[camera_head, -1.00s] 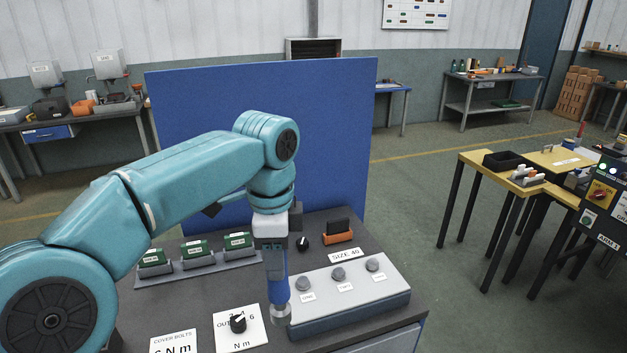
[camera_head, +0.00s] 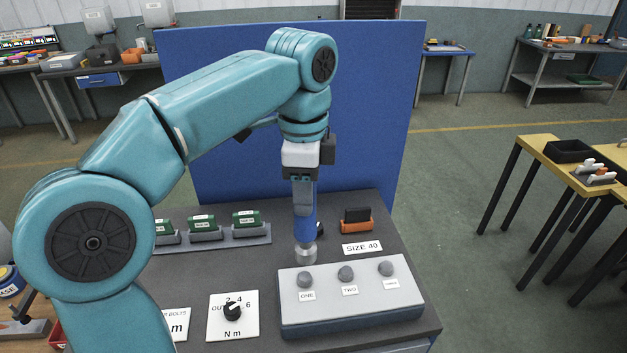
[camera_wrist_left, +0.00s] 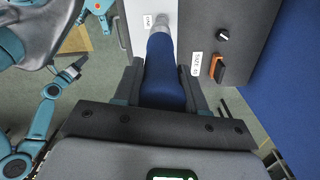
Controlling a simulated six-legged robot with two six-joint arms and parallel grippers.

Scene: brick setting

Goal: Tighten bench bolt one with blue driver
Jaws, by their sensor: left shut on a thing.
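My left gripper (camera_head: 302,188) is shut on the blue driver (camera_head: 304,212), which hangs upright with its grey socket end down. In the head view the socket end sits just above bolt one (camera_head: 304,279) in the picture, with a small gap between them. Bolt one is a grey knob labelled ONE on the light grey block (camera_head: 350,300), beside bolts TWO (camera_head: 345,274) and THREE (camera_head: 385,269). In the left wrist view the driver (camera_wrist_left: 163,80) lies between the fingers and its socket reaches over the block, hiding what is beneath. My right gripper is not seen.
A dial card (camera_head: 240,325) marked N m lies left of the block. Green units (camera_head: 204,224) stand in a rack behind it. An orange-and-black item (camera_head: 356,222) and a SIZE 40 label (camera_head: 362,247) lie behind the block. A blue panel (camera_head: 380,120) closes the bench's back.

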